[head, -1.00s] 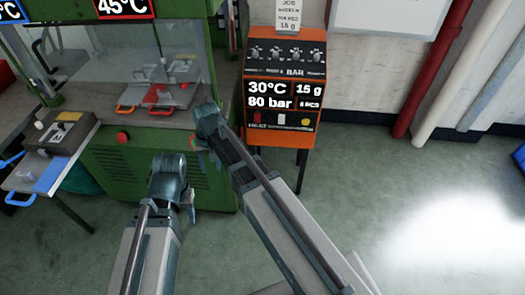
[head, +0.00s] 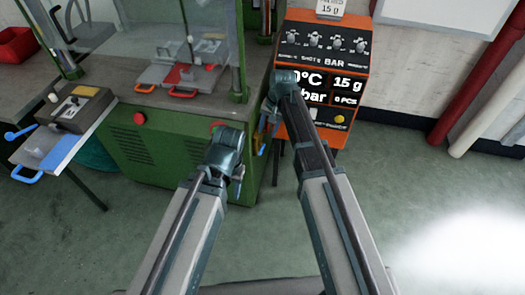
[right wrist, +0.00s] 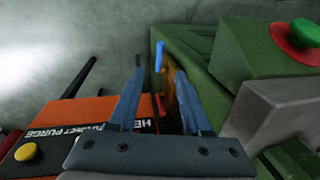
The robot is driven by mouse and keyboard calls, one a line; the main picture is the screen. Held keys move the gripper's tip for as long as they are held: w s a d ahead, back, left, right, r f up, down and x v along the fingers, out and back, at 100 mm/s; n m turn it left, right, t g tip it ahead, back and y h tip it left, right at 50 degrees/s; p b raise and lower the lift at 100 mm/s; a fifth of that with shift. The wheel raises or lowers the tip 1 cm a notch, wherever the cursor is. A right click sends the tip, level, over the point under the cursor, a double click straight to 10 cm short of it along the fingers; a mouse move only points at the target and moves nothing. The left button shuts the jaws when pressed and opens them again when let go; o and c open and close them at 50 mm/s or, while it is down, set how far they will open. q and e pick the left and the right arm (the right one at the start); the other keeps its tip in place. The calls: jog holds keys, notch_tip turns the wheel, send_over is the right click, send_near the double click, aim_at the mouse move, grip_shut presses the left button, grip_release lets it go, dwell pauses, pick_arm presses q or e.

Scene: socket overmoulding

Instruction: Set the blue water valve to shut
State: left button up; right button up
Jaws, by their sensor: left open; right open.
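The blue water valve shows in the right wrist view as an upright blue handle (right wrist: 159,56) with a brass-coloured body (right wrist: 169,88) below it, beside the green machine. My right gripper (right wrist: 159,66) is open, its two fingers on either side of the handle in that view; I cannot tell whether they touch it. In the head view my right gripper (head: 266,131) is at the gap between the green press and the orange cabinet, with the valve largely hidden by it. My left gripper (head: 238,178) is open and empty in front of the green press, partly hidden by its own wrist.
The orange cabinet (head: 300,60) with display and knobs stands right of the gap. The green press (head: 160,160) with a red button (head: 140,118) stands left. A side table (head: 85,120) with a blue-handled mould is further left.

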aim_at(261, 151)
jog(key=f+b, duration=0.4)
jog(key=a+f+b, duration=0.1)
jog(key=f+b, duration=0.3)
jog(key=a+f+b, duration=0.1)
jog(key=f+b, duration=0.3)
jog(key=f, duration=0.1)
jog(key=shift+w+a, duration=0.15)
jog(key=shift+w, duration=0.25)
grip_shut()
dwell(0.9)
